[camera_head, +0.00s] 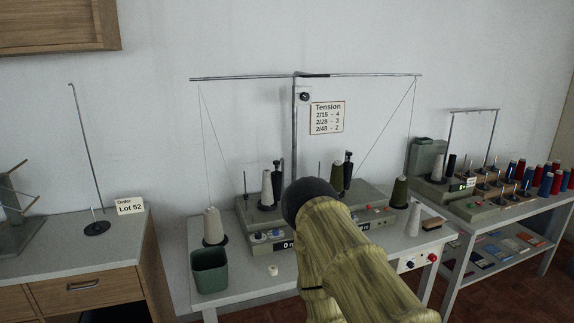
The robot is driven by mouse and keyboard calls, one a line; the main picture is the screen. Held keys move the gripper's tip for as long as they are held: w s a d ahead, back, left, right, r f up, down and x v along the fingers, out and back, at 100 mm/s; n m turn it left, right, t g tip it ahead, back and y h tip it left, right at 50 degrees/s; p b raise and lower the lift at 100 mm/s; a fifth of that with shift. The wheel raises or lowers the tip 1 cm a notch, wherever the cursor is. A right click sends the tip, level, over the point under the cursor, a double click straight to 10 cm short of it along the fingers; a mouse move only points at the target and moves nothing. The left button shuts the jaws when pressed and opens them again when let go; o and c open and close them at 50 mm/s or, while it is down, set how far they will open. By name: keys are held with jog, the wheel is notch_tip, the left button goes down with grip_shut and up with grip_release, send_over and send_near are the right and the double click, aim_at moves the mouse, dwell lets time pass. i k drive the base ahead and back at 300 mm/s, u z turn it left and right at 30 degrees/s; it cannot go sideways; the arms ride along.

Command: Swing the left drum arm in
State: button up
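The winding machine (262,222) is a grey-green box on a pale table. Its left head carries a white cone (267,187) with a dark upright post (277,178) close on its right. I take these to be the left drum arm's area, but the arm itself is too small to make out. The right head has a green cone (338,177) and a dark post (348,168). My arm reaches up from below and covers part of the machine's middle. My gripper is not visible.
A white cone (214,225) and a green bin (210,271) stand on the table's left side. A small cream spool (273,270) lies near its front edge. An overhead thread bar (240,77) spans above. A wooden-fronted cabinet (90,290) stands left; another winder (470,190) is right.

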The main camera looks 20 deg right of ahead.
aim_at(277, 177)
jog(key=z, duration=0.7)
jog(key=i, duration=1.1)
jog(key=u, duration=0.15)
